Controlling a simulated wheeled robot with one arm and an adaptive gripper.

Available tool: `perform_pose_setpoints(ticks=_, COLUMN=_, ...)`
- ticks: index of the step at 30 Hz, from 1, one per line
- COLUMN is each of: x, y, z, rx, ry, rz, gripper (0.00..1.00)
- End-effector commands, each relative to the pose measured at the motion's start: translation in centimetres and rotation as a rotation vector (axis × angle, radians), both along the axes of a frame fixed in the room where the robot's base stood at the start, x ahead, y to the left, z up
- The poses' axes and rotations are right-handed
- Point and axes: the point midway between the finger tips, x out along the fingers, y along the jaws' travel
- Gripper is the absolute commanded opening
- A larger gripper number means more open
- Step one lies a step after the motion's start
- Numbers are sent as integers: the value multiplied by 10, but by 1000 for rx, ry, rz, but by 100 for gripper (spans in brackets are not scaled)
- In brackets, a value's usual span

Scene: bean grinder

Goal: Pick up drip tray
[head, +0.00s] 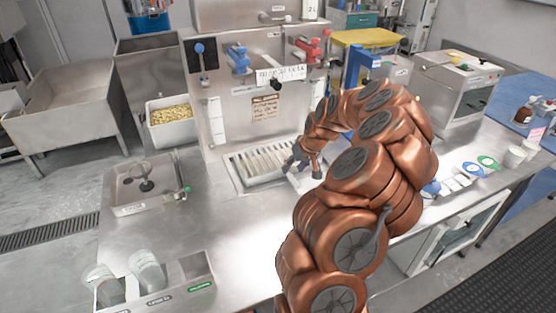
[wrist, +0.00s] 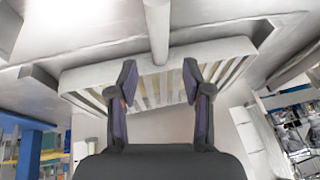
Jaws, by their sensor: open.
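The drip tray (head: 250,166) is a pale metal tray with a slatted grille, at the foot of the steel machine in the head view. In the wrist view the drip tray (wrist: 90,78) lies across the upper middle, its slats showing behind and between my fingers. My gripper (head: 297,163) is at the tray's right end in the head view, and in the wrist view my gripper (wrist: 160,78) is open with its two fingers apart. Nothing is seen held between them. I cannot tell whether the fingertips touch the tray. My arm hides part of the counter right of it.
The steel machine (head: 225,115) rises behind the tray. A sink-like box (head: 125,195) stands to the left, and a bin of yellowish beans (head: 170,115) is behind it. A steel box with cups (head: 190,270) is at front left. The front counter (head: 215,235) is clear.

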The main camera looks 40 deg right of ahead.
Motion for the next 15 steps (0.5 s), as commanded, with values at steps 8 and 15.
perform_pose_setpoints(ticks=8, x=10, y=3, z=-27, rx=2, ry=2, rz=0, gripper=50)
perform_pose_setpoints(ticks=15, x=15, y=3, z=-37, rx=-1, ry=-1, rz=-1, gripper=50)
